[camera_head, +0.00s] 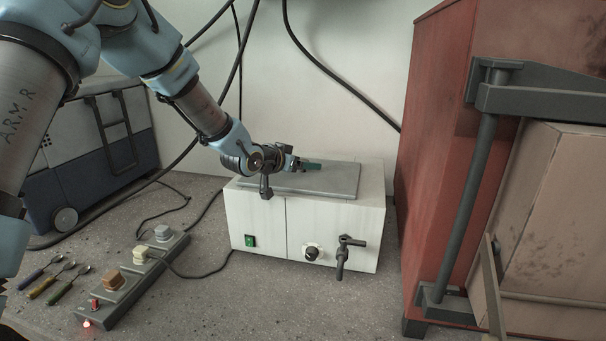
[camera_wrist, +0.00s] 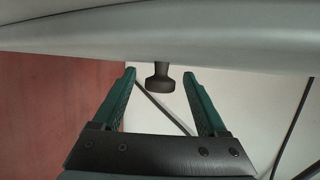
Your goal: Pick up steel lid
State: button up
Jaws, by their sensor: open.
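The steel lid (camera_head: 325,183) is a flat grey plate lying on top of a white box-shaped unit (camera_head: 334,230). In the wrist view the lid (camera_wrist: 160,38) fills the top of the picture, with its dark knob (camera_wrist: 160,84) pointing down. My gripper (camera_head: 314,166) is low over the lid, its teal fingers reaching right. In the wrist view my gripper (camera_wrist: 160,74) is open, and the knob shows between its fingertips with a gap on both sides. In the head view I cannot make out the knob by the gripper.
A large red cabinet (camera_head: 440,130) with a dark handle bar stands close on the right. A power strip (camera_head: 130,280) with plugs and several small tools (camera_head: 58,282) lie at front left. A blue-grey case (camera_head: 75,160) stands behind. Cables hang along the wall.

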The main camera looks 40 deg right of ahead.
grip_shut()
dwell(0.4)
jog(key=shift+r, duration=0.1)
